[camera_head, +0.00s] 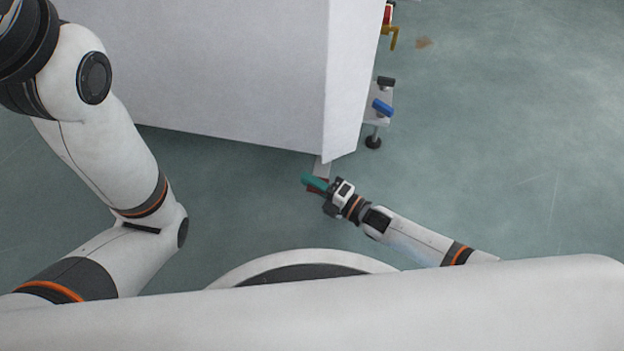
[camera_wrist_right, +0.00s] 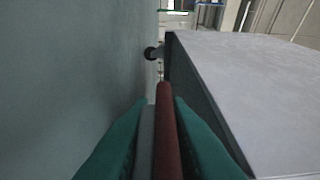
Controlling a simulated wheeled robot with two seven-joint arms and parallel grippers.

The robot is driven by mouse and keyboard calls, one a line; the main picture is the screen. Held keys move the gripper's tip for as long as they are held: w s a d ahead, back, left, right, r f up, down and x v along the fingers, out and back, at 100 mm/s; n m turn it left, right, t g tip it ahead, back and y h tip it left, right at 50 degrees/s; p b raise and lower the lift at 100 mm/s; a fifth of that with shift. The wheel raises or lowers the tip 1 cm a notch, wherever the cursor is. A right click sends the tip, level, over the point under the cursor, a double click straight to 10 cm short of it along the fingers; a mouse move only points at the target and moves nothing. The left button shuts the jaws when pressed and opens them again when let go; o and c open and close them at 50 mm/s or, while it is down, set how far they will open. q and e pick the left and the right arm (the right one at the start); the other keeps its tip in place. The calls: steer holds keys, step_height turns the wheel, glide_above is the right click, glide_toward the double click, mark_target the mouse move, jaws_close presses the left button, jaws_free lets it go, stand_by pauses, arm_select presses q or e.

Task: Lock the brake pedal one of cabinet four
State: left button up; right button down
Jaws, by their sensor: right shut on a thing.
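The white cabinet (camera_head: 240,80) stands in the upper middle of the head view. A dark red bar, likely the brake pedal (camera_head: 316,190), sits low at its near bottom corner beside a small grey bracket. My right gripper (camera_head: 314,182) is there with its green fingers shut around the bar. In the right wrist view, the red bar (camera_wrist_right: 166,130) runs lengthwise between the two green fingers of the gripper (camera_wrist_right: 165,120). The bar's far end and mounting are partly hidden. My left arm is in the head view, but its gripper is out of view.
Blue (camera_head: 382,107) and black (camera_head: 386,82) handles stick out from the cabinet's right side, with a black foot (camera_head: 373,142) below. A yellow handle (camera_head: 394,38) is farther back. The green-grey floor (camera_head: 510,150) on the right is clear.

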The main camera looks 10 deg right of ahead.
steer(key=shift+w+f, duration=0.1)
steer(key=shift+f, duration=0.55)
steer(key=c, duration=1.6)
jaws_free()
steer(key=shift+d+r, duration=0.1)
steer(key=p+v, duration=0.4)
steer(key=v, duration=0.7)
steer(key=shift+s+p, duration=0.2)
steer(key=shift+p, duration=0.2)
steer(key=shift+s+d, duration=0.15)
steer(key=shift+d, duration=0.15)
